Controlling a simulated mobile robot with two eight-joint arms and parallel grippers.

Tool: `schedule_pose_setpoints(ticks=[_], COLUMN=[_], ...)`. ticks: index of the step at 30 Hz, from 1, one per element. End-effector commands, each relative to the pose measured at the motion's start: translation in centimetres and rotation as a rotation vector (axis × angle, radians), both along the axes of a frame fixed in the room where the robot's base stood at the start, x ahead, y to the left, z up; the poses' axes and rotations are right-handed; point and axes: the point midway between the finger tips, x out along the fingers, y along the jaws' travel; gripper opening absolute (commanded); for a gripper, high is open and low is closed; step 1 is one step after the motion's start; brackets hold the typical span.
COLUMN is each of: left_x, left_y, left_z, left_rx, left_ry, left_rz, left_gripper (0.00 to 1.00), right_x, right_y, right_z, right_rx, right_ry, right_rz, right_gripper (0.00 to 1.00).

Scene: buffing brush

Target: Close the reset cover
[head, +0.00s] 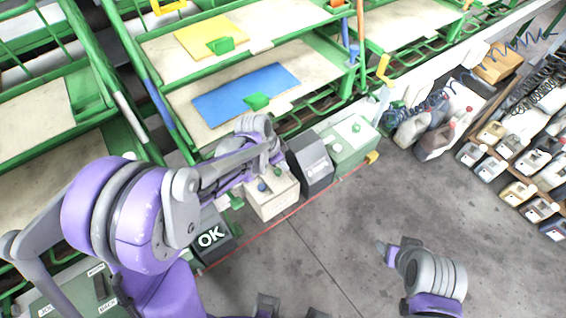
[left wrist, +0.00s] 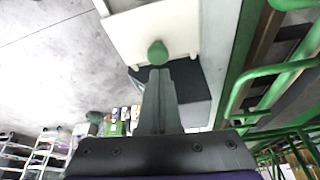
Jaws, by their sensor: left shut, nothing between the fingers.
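My left gripper (head: 268,158) reaches over the small white box (head: 273,201), which has a blue and a green button on top, beside a dark grey box (head: 313,170). In the left wrist view the fingers (left wrist: 159,76) are shut and empty. Their tips are at or just below a round green knob (left wrist: 158,52) on a white panel (left wrist: 157,27); I cannot tell if they touch. I cannot clearly make out which part is the reset cover or how far it stands open; my arm hides part of the box. My right gripper (head: 389,251) is over bare floor, its jaw state unclear.
A dark box marked OK (head: 211,236) and a green box with a pale top (head: 350,141) stand in the same row. Green racks with a yellow sheet (head: 207,36) and a blue sheet (head: 246,93) rise behind. Several canisters stand at right. The grey floor (head: 330,240) in front is clear.

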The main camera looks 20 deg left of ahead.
Motion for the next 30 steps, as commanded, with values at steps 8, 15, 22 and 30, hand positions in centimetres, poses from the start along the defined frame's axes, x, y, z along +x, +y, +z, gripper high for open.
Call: schedule_pose_setpoints(ticks=[8,15,22,30], left_x=[-3.9,-4.9,-4.8,-4.5], left_y=[3.1,3.8,3.8,3.5], left_z=[-0.2,-0.1,0.0,1.1], left_rx=[0.001,0.000,0.001,0.001], left_ry=[0.002,0.002,0.002,0.001], left_rz=[0.005,0.001,0.001,0.000], left_gripper=[0.00,0.00,0.00,0.00], right_x=[-0.4,-0.4,-0.4,-0.1], right_y=[0.0,0.0,0.0,0.0], right_z=[-1.1,-1.2,-1.2,-0.2], right_rx=[0.000,0.000,0.000,0.000], right_ry=[0.007,0.007,0.007,0.002], right_rz=[0.000,0.000,0.000,0.000], right_gripper=[0.61,0.61,0.61,0.61])
